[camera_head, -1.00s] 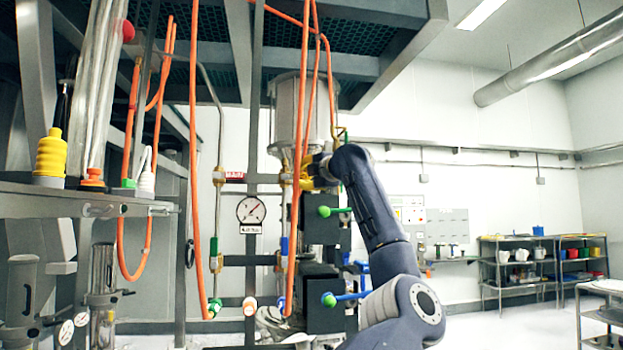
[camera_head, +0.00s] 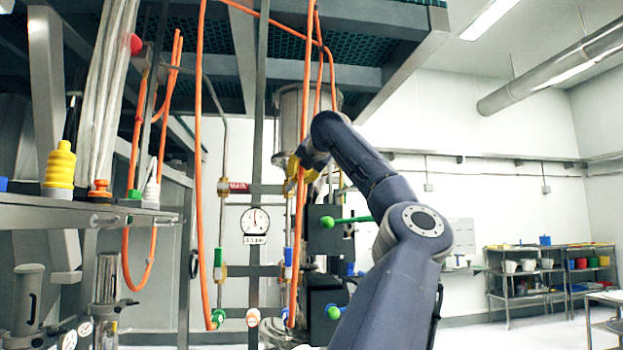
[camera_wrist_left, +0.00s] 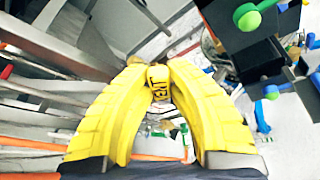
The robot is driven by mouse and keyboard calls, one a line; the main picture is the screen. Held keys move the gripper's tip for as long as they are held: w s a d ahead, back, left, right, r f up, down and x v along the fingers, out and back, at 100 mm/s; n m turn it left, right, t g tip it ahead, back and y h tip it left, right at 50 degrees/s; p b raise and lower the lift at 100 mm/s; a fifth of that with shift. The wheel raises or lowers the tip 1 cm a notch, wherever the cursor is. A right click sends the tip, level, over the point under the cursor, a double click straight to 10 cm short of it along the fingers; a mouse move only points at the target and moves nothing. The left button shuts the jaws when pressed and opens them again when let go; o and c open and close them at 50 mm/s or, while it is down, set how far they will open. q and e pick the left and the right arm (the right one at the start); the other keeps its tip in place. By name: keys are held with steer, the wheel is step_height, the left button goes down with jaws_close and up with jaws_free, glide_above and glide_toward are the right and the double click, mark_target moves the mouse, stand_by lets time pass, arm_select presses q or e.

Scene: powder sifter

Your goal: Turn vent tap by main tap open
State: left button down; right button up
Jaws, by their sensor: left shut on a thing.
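My left gripper (camera_head: 294,178) reaches up to the pipework below the hopper; its arm rises from the lower right of the head view. In the left wrist view its yellow fingers (camera_wrist_left: 152,66) meet at the tips on a small yellow tap handle (camera_wrist_left: 159,84) with dark letters, which seem to read VENT. The fingers are shut on this vent tap. In the head view the fingers and the orange hose hide the tap. I cannot tell which fitting is the main tap. My right gripper is not in view.
A green-knobbed lever (camera_head: 329,222) sticks out right of my gripper, with another green knob (camera_head: 334,312) below. An orange hose (camera_head: 301,215) hangs close in front of my gripper. A round gauge (camera_head: 255,221) is at left. Shelves (camera_head: 540,268) stand far right.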

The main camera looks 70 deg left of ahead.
mark_target(289, 183)
arm_select(q)
steer(key=shift+s+a+r+n+t+h, duration=0.2)
steer(key=shift+s+n+t, duration=0.2)
steer(key=shift+n, duration=0.2)
steer(key=shift+s+a+r+n+t+h, duration=0.1)
steer(key=shift+s+r+n+t, duration=0.1)
steer(key=shift+s+n+t, duration=0.3)
steer(key=shift+s+a+r+n+t+h, duration=0.15)
steer(key=shift+s+n+t+h, duration=0.4)
steer(key=shift+n, duration=0.75)
steer(key=shift+s+y, duration=0.15)
steer(key=shift+y, duration=0.1)
steer(key=c, duration=1.3)
jaws_free()
steer(key=v, duration=1.2)
steer(key=shift+s, duration=0.15)
